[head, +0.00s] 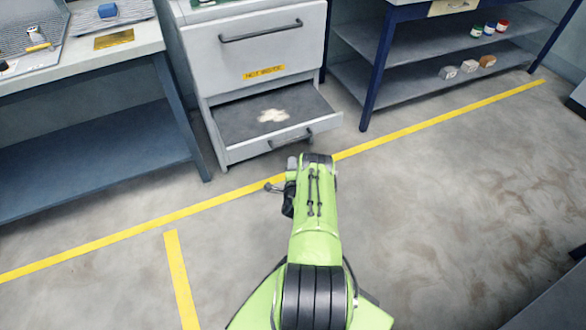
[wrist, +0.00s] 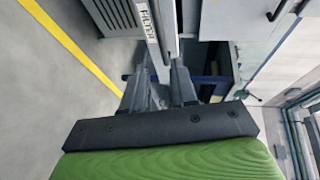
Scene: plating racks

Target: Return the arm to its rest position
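My green arm (head: 315,215) reaches forward from the bottom of the head view, with its end bent to the left over the floor near the cabinet. My gripper (head: 272,187) shows small and dark there, partly hidden by the wrist. In the wrist view my gripper (wrist: 159,78) has its two grey fingers apart, with a gap between them. I see nothing held between the fingers.
A grey cabinet (head: 255,50) stands ahead with its bottom drawer (head: 240,118) pulled out, a whitish patch inside. A workbench (head: 85,65) is on the left and a blue-legged shelf (head: 405,85) on the right. Floor right of my arm is clear.

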